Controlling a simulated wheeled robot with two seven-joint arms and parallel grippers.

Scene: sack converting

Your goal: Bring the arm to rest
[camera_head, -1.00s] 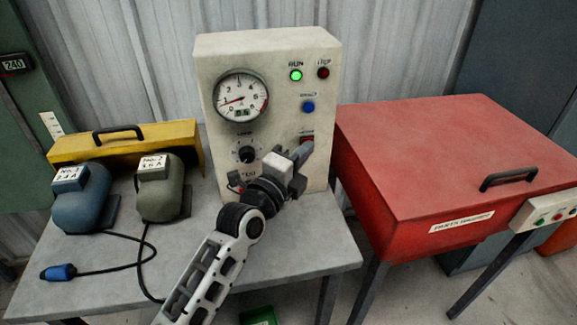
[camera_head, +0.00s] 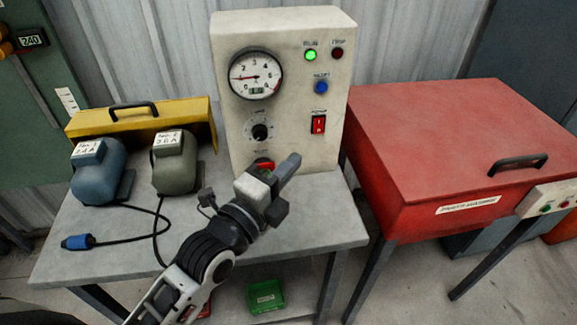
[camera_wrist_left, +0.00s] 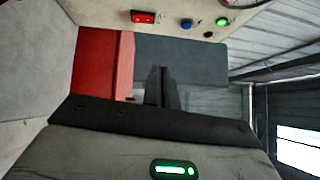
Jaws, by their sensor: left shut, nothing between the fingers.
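My left gripper (camera_head: 286,170) comes in from the lower left in the head view. It is shut and empty, in front of the lower part of the cream control box (camera_head: 285,70). Its fingers show shut in the left wrist view (camera_wrist_left: 160,85). The box carries a round gauge (camera_head: 255,74), a lit green lamp (camera_head: 310,55), a dark red lamp (camera_head: 337,53), a blue button (camera_head: 321,87), a red rocker switch (camera_head: 318,124) and a black knob (camera_head: 260,132). A red part (camera_head: 263,164) below the knob is partly hidden by the gripper. My right gripper is not in view.
A grey table (camera_head: 130,240) bears the box, a blue motor-like unit (camera_head: 98,172), an olive one (camera_head: 175,165), a yellow case (camera_head: 140,118) and a cable with a blue plug (camera_head: 78,242). A red lidded chest (camera_head: 440,140) stands at right. A green bin (camera_head: 265,297) sits below.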

